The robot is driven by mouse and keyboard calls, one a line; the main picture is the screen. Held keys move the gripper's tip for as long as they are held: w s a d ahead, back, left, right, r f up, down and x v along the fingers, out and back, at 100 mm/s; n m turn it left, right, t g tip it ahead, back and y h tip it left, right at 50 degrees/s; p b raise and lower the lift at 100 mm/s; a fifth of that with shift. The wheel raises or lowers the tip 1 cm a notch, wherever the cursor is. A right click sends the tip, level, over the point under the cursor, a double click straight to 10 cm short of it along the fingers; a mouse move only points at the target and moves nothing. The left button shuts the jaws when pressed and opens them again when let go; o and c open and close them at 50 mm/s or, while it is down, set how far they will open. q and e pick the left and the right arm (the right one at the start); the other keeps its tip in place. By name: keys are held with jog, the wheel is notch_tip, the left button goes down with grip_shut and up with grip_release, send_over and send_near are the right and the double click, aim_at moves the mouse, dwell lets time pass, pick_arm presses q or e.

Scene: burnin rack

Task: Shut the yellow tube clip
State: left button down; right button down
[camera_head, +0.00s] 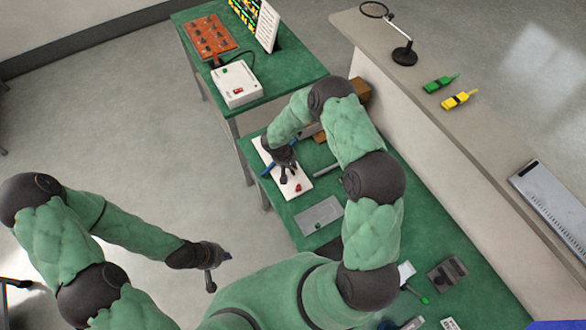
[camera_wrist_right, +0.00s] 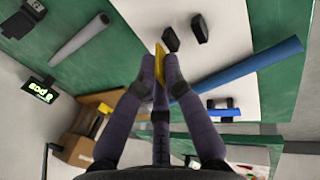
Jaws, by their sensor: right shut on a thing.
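In the right wrist view, the yellow tube clip (camera_wrist_right: 159,64) is a narrow yellow piece between the fingertips of my right gripper (camera_wrist_right: 159,72), which is shut on it. The fingers hide much of the clip, so I cannot tell whether it is closed. In the head view my right gripper (camera_head: 285,174) is over the white board (camera_head: 303,182), and the clip cannot be made out. A blue tube (camera_wrist_right: 240,70) crosses the board beside the fingers. My left gripper (camera_head: 218,270) is away from the bench over the floor, its fingers apart and empty.
A grey tube (camera_wrist_right: 80,40) lies on the green bench. A grey plate (camera_head: 320,215) lies nearby.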

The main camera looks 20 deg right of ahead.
jog(key=shift+a+b, duration=0.1)
jog(key=shift+b, duration=0.5)
jog(key=shift+h, duration=0.3)
jog(key=c, duration=1.3)
grip_release()
jog(key=v, duration=1.2)
